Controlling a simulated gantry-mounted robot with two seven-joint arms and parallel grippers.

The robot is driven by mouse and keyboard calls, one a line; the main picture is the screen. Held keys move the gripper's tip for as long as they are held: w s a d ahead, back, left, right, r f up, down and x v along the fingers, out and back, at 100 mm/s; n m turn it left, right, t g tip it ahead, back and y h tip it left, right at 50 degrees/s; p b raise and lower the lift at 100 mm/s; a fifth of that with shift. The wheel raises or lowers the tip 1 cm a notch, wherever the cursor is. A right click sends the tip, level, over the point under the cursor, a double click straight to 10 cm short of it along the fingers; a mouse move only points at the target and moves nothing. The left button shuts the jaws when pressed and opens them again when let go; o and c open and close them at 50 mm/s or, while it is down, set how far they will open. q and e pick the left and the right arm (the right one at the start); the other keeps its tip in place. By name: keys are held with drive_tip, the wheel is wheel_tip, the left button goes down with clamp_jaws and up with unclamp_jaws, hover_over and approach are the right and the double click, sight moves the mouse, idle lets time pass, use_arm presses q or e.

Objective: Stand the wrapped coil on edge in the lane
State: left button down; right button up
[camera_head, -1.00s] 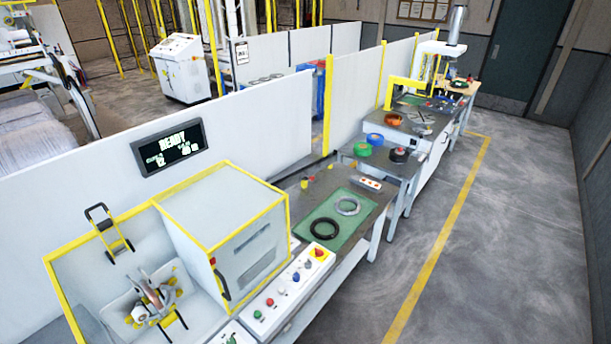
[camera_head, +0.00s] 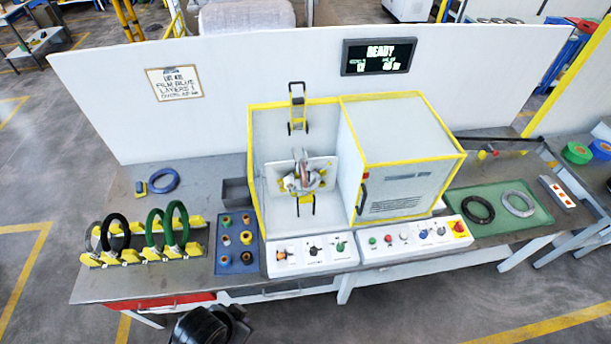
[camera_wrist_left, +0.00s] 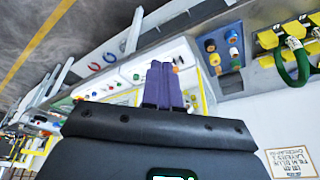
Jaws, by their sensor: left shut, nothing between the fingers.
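A blue coil (camera_head: 163,181) lies flat on the back left of the bench in the head view. A yellow rack (camera_head: 96,261) at the front left holds a black coil (camera_head: 115,232) and green coils (camera_head: 153,228) standing on edge in its lanes, with a thinner grey ring behind the black one. My left gripper (camera_wrist_left: 163,68) shows in its wrist view with its purple fingers together and nothing between them. A green coil on the rack (camera_wrist_left: 296,66) is at upper right there, apart from the fingers. My right gripper is not in view.
The wrapping machine (camera_head: 400,143) stands mid-bench, with control boxes in front. A blue tray (camera_head: 225,262) of small rolls sits between rack and machine. A green mat (camera_head: 470,227) at right holds a black and a grey ring. A white wall (camera_head: 120,110) runs behind.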

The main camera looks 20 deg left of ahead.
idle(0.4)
use_arm(q)
drive_tip(key=c, duration=0.9)
unclamp_jaws()
drive_tip(key=shift+w, duration=0.1)
